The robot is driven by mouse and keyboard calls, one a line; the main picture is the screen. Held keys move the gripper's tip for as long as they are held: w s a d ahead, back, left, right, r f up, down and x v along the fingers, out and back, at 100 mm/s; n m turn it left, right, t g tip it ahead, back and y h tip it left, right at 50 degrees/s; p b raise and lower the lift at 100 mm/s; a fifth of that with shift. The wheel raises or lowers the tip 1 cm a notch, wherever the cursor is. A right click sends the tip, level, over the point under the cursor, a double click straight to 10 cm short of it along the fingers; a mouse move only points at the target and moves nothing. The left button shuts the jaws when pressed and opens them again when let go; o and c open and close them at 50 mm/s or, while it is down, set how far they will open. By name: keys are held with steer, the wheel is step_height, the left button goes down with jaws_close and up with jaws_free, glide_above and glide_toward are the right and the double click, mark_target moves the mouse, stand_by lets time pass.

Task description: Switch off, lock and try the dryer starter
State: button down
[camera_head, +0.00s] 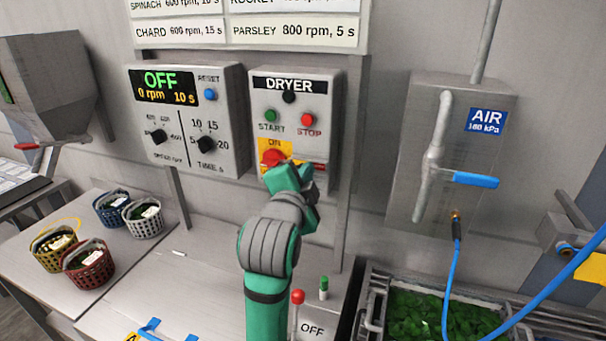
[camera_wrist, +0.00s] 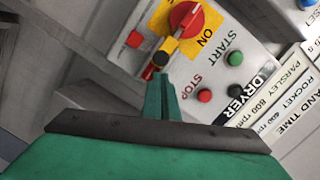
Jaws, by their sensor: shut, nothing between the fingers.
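The dryer starter (camera_head: 334,125) is a grey wall box labelled DRYER, with a green START button (camera_head: 271,116) and a red STOP button (camera_head: 307,118). Its red rotary switch (camera_head: 271,157) sits on a yellow plate by the word ON; the wrist view shows the switch (camera_wrist: 186,17) more closely. A small red item (camera_head: 319,166) is right of the switch, its kind unclear; it also shows in the wrist view (camera_wrist: 135,39). My gripper (camera_wrist: 161,75) is shut and empty, its tips close to the switch; contact cannot be told. My gripper hides the plate's lower part in the head view.
A control panel (camera_head: 185,115) reading OFF, 0 rpm is left of the starter. An air box (camera_head: 455,130) with a blue-handled valve is right. Below are baskets (camera_head: 91,268), a red-knobbed lever (camera_head: 297,298) by an OFF label, a green-topped item (camera_head: 323,285) and a crate of greens (camera_head: 420,312).

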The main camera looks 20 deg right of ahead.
steer(key=s+a+r, duration=0.2)
steer(key=s+a, duration=0.1)
steer(key=s, duration=0.7)
steer(key=shift+s+a+r, duration=0.15)
steer(key=shift+s+r, duration=0.05)
steer(key=shift+s, duration=0.05)
steer(key=shift+w, duration=0.2)
